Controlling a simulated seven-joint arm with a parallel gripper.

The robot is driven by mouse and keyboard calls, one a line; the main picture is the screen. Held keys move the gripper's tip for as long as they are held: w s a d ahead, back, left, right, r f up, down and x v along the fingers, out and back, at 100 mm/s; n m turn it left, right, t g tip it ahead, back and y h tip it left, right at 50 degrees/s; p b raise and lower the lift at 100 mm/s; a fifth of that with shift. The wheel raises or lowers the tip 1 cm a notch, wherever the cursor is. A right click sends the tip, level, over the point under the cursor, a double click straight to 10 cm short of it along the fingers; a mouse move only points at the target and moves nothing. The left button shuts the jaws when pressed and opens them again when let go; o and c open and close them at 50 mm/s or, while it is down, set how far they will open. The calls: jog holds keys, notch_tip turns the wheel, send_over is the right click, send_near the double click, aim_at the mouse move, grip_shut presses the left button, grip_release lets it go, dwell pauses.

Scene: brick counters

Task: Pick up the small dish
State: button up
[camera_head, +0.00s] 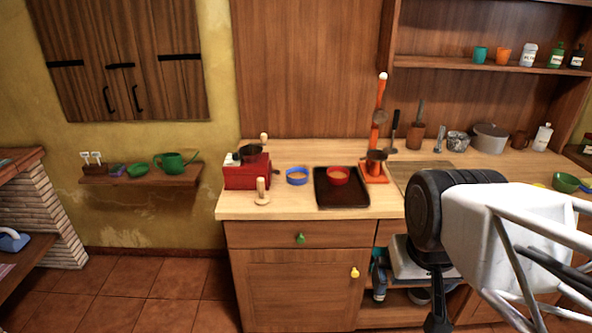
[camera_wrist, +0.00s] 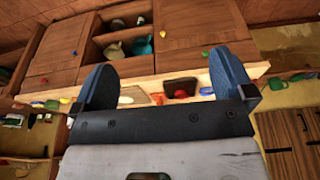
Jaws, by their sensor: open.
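Several small round vessels show, and I cannot tell for sure which is the small dish. A red dish (camera_head: 337,175) with tan contents sits on a dark tray (camera_head: 342,197). A blue dish (camera_head: 297,176) with tan contents stands on the counter just left of the tray. A green bowl (camera_head: 565,183) is at the far right of the counter, and a small green dish (camera_head: 137,170) is on the wall shelf. My gripper (camera_wrist: 163,82) is open with nothing between its fingers, well away from the counter. In the wrist view the counter appears upside down.
A red grinder (camera_head: 247,172) and a wooden tamper (camera_head: 262,193) stand left of the blue dish. An orange stand (camera_head: 375,172) rises behind the tray's right side. A green watering can (camera_head: 174,163) is on the wall shelf (camera_head: 140,180). My arm covers part of the right counter.

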jog(key=w+a+m+t+y, duration=0.1)
jog(key=w+a+m+y, duration=0.3)
jog(key=w, duration=0.8)
jog(key=w+a+m+t+y, duration=0.2)
jog(key=w+a+m, duration=0.35)
jog(key=w, duration=0.55)
jog(key=w+a+m+t+y, duration=0.1)
jog(key=w+a+m+y, duration=0.3)
jog(key=w, duration=0.8)
jog(key=w+a+f+m+t+h, duration=0.1)
jog(key=w+f+m+t, duration=0.2)
jog(key=w, duration=0.4)
jog(key=w+a+f+m, duration=0.1)
jog(key=w+f+m, duration=0.3)
jog(key=w, duration=0.3)
jog(key=m+t+h, duration=0.3)
jog(key=m, duration=0.7)
send_near(299, 174)
jog(key=shift+n, duration=0.25)
jog(key=s+r, duration=0.1)
jog(key=s+a+r, duration=0.1)
jog(key=s, duration=0.1)
jog(key=shift+s+a+r, duration=0.1)
jog(key=shift+a+r, duration=0.1)
jog(key=shift+r, duration=0.15)
jog(key=shift+x, duration=1.3)
jog(key=shift+f, duration=0.15)
jog(key=shift+x, duration=2.55)
